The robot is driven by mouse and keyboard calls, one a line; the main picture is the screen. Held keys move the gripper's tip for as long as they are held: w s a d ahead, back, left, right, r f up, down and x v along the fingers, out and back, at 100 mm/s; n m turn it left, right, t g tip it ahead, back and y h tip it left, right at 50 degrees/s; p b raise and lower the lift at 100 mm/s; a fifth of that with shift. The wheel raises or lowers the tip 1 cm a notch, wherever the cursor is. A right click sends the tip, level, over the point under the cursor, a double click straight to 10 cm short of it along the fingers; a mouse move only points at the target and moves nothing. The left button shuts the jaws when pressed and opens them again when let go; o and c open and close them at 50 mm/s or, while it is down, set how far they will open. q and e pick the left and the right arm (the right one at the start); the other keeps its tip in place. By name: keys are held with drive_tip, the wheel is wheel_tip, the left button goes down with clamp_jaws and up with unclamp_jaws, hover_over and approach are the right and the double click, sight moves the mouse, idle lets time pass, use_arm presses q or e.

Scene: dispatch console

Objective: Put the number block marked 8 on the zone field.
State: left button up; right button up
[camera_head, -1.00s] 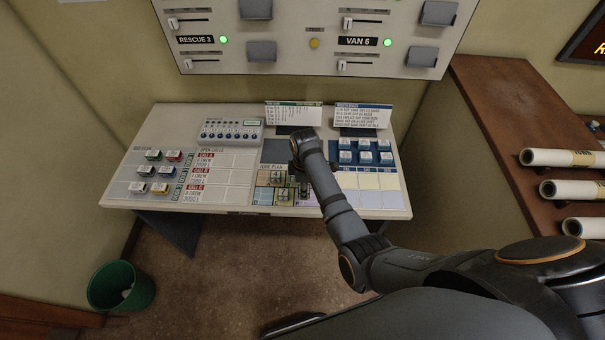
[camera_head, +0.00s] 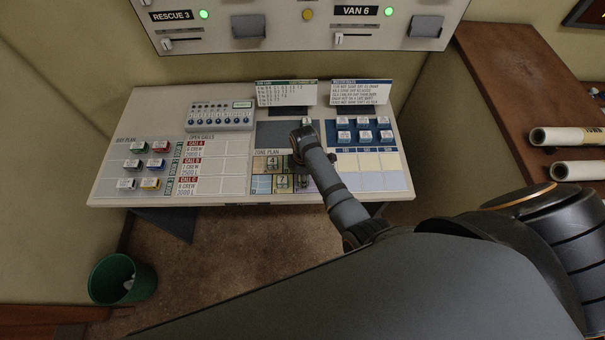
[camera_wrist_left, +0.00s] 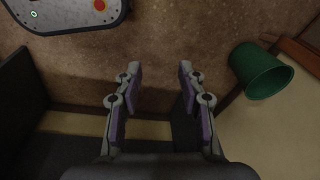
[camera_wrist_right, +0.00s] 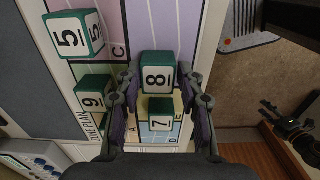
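The number block marked 8 (camera_wrist_right: 157,75), green with a white top, is between the fingers of my right gripper (camera_wrist_right: 158,70) in the right wrist view. The fingers look wide apart, with narrow gaps beside the block. In the head view my right gripper (camera_head: 303,178) is over the coloured zone plan, mostly hidden by its arm. The block marked 7 (camera_wrist_right: 160,115) sits close to the 8. My left gripper (camera_wrist_left: 160,75) is open and empty above the floor.
Blue blocks (camera_head: 365,134) stand right of the arm, above pale cells. Coloured blocks (camera_head: 140,165) are on the desk's left, near a grey button box (camera_head: 220,117). Two cards (camera_head: 287,93) (camera_head: 361,92) stand behind. A green bin (camera_head: 122,279) is on the floor.

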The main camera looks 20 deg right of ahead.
drive_tip(key=shift+o, duration=1.1)
drive_tip(key=shift+s+d+r, duration=0.1)
drive_tip(key=shift+s+r, duration=0.15)
drive_tip(key=shift+s, duration=0.15)
drive_tip(key=shift+w, duration=0.3)
wheel_tip(320, 180, up, 5)
drive_tip(key=shift+f+b, duration=0.1)
drive_tip(key=shift+b, duration=0.4)
use_arm(q)
drive_tip(key=s+f, duration=0.1)
drive_tip(key=s, duration=0.1)
drive_tip(key=s+f+b, duration=0.1)
drive_tip(key=shift+s+d+f, duration=0.1)
drive_tip(key=shift+s, duration=0.25)
use_arm(e)
wheel_tip(320, 180, up, 7)
